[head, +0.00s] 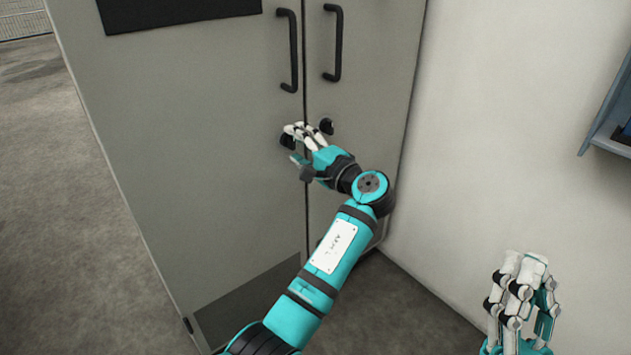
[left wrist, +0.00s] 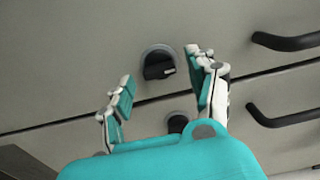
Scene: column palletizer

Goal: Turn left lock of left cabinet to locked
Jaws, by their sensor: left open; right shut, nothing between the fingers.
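The grey cabinet (head: 200,120) has two closed doors. Its left lock, a black round knob (head: 287,141), sits on the left door near the seam, partly covered by my fingers. It shows clearly in the left wrist view (left wrist: 158,65), its pale mark toward the right of that picture. The right lock (head: 327,126) sits across the seam; it is partly hidden in the left wrist view (left wrist: 178,122). My left gripper (head: 302,137) is open, its fingertips (left wrist: 165,85) on either side of the left lock; contact cannot be told. My right gripper (head: 518,275) is shut and empty, away from the cabinet.
Two black bar handles, left (head: 291,50) and right (head: 336,42), stand out from the doors above the locks. A pale wall (head: 510,120) stands right of the cabinet, with a blue-grey shelf (head: 608,125) at the edge. Open floor (head: 70,190) lies to the left.

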